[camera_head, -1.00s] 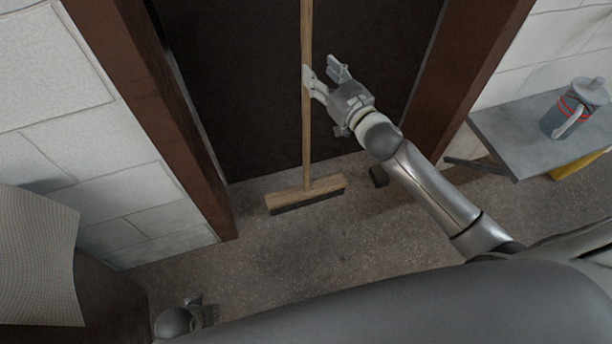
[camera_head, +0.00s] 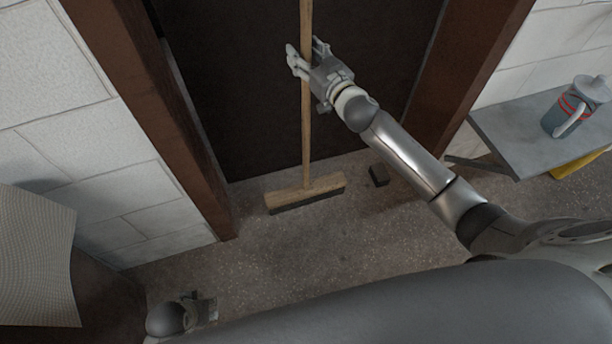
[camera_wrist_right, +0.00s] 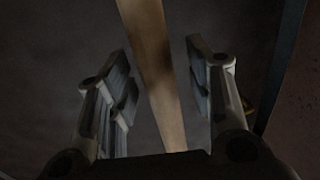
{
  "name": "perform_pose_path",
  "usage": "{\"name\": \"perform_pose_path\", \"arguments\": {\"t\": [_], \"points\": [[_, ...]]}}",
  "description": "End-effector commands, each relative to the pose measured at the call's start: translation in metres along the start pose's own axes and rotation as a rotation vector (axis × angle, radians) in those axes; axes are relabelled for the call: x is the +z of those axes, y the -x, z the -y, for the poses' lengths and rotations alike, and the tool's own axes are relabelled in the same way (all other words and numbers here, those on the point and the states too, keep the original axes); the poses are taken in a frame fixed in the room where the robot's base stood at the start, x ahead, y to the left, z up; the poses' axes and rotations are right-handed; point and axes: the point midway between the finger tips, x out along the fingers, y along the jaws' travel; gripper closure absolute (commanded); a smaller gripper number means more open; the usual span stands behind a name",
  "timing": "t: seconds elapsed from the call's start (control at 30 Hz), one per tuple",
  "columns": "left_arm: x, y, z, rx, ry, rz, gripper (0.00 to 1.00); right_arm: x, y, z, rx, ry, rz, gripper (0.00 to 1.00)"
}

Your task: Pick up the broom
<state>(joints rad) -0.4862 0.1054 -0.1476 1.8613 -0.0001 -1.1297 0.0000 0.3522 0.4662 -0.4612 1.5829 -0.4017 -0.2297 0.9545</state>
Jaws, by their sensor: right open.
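The broom (camera_head: 306,130) stands upright before the dark door, its wooden head (camera_head: 304,194) with dark bristles on the floor. My right gripper (camera_head: 306,55) is at the upper part of the handle. In the right wrist view the handle (camera_wrist_right: 155,70) passes between the two open fingers (camera_wrist_right: 163,85), with a gap visible on both sides. My left gripper (camera_head: 207,308) is low at the bottom left, far from the broom; only part of it shows, and its fingers are not clear.
A dark door (camera_head: 230,100) in a brown frame (camera_head: 165,130) stands behind the broom. A small dark block (camera_head: 378,175) lies on the floor right of the broom head. A grey table (camera_head: 510,135) at the right holds a lidded jug (camera_head: 578,105).

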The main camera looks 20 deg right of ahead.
Motion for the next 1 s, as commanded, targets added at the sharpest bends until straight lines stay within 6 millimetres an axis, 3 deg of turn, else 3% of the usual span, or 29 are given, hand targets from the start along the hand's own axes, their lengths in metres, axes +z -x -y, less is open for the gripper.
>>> {"name": "perform_pose_path", "arguments": {"t": [0.1, 0.47, 1.0], "points": [[0.0010, -0.0004, 0.0006, -0.001, 0.000, 0.002, 0.60, 0.0001, 0.0002, 0.0002, 0.000, 0.000, 0.000, 0.53], [0.0008, -0.0014, 0.0010, -0.001, 0.000, -0.001, 0.60, 0.0000, 0.0004, 0.0001, 0.000, -0.001, 0.000, 1.00], [0.0012, -0.0014, 0.0010, -0.002, 0.000, 0.000, 0.60, -0.0044, -0.0001, 0.0002, -0.002, 0.000, -0.008, 1.00]]}}
